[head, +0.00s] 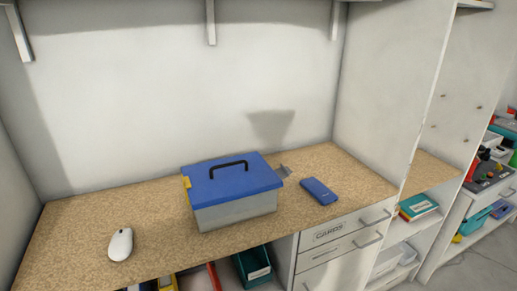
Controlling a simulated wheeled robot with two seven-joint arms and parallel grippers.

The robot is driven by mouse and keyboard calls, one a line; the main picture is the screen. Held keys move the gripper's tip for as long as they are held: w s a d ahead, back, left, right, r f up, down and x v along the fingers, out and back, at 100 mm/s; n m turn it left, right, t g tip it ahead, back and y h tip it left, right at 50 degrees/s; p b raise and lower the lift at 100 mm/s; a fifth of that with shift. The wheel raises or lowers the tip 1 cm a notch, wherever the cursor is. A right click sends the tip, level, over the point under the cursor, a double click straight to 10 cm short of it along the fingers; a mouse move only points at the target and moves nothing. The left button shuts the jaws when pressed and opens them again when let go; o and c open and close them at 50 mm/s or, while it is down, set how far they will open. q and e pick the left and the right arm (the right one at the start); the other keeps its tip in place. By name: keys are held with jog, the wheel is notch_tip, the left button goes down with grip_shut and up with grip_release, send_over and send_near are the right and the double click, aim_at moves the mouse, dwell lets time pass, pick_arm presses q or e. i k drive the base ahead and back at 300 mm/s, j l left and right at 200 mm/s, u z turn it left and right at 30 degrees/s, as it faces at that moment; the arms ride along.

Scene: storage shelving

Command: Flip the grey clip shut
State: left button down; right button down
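A storage box with translucent grey walls (237,212) stands on the worktop. Its blue lid (225,184) lies on top and has a black carry handle (228,166). The grey clip (285,171) is at the right end of the lid and sticks outward, away from the box wall. A yellow clip (186,182) is at the left end and lies close against the box. Neither of my grippers is in the head view.
A blue phone-like object (319,191) lies right of the box on the speckled worktop (75,225). A white mouse (120,244) lies at the front left. A wall panel (392,95) bounds the right side. Drawers (340,235) and open bins (252,265) are below.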

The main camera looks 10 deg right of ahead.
aim_at(283, 172)
jog(key=i+l+u, duration=0.1)
jog(key=l, duration=0.25)
jog(key=i+l+u, duration=0.1)
jog(key=i+l, duration=0.2)
jog(key=i+l+u, duration=0.1)
jog(key=l, duration=0.35)
jog(key=i+l+u, duration=0.1)
jog(key=i+l, duration=0.2)
jog(key=i+l+u, duration=0.1)
jog(key=l, duration=0.4)
jog(key=l+u, duration=0.1)
jog(key=l, duration=0.3)
jog(key=k+l+u, duration=0.1)
jog(key=l, duration=0.3)
jog(key=k+l+u, duration=0.1)
jog(key=l, duration=0.25)
jog(key=k+l+u, duration=0.15)
jog(key=l, duration=0.25)
jog(key=k+l+u, duration=0.1)
jog(key=l, duration=0.25)
jog(key=k+l+u, duration=0.1)
jog(key=l, duration=0.3)
